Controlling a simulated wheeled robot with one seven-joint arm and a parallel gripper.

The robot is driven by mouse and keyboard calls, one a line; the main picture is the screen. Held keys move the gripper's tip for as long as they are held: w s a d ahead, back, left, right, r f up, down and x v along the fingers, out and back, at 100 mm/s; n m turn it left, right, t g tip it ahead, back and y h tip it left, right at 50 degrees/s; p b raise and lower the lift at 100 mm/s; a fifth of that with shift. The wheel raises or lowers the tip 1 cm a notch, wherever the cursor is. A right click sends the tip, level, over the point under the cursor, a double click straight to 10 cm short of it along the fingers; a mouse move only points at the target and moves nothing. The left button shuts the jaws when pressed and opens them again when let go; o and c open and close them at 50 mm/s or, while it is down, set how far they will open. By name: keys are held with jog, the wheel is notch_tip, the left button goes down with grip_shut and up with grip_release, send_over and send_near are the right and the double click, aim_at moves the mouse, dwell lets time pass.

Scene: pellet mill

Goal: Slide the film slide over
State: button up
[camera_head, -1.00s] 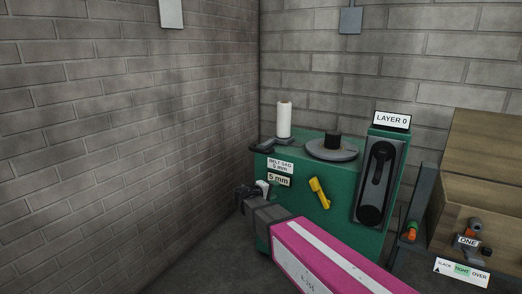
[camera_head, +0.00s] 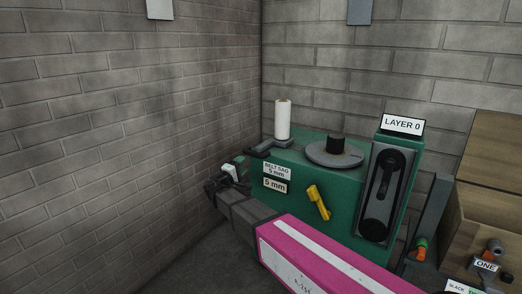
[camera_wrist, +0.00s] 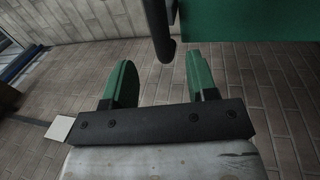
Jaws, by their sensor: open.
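The white film roll (camera_head: 283,120) stands upright on a dark grey slide (camera_head: 268,147) at the top left of the green machine (camera_head: 340,190). The slide's end sticks out past the machine's left edge. My gripper (camera_head: 240,166) is at that left side, just below and left of the slide's end. In the wrist view my gripper (camera_wrist: 160,80) is open, its two green fingers apart and nothing between their tips. A dark rounded bar (camera_wrist: 158,28), apparently the slide's end, lies just beyond them. Whether they touch is not clear.
A grey disc with a black hub (camera_head: 335,151) sits on the machine top. A yellow handle (camera_head: 318,201), a "BELT SAG 5 mm" label (camera_head: 277,170) and a belt panel (camera_head: 385,192) are on its front. A brick wall (camera_head: 120,150) stands to the left.

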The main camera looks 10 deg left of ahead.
jog(key=x, duration=1.1)
jog(key=shift+w+a, duration=0.1)
grip_shut()
jog(key=shift+r, duration=0.1)
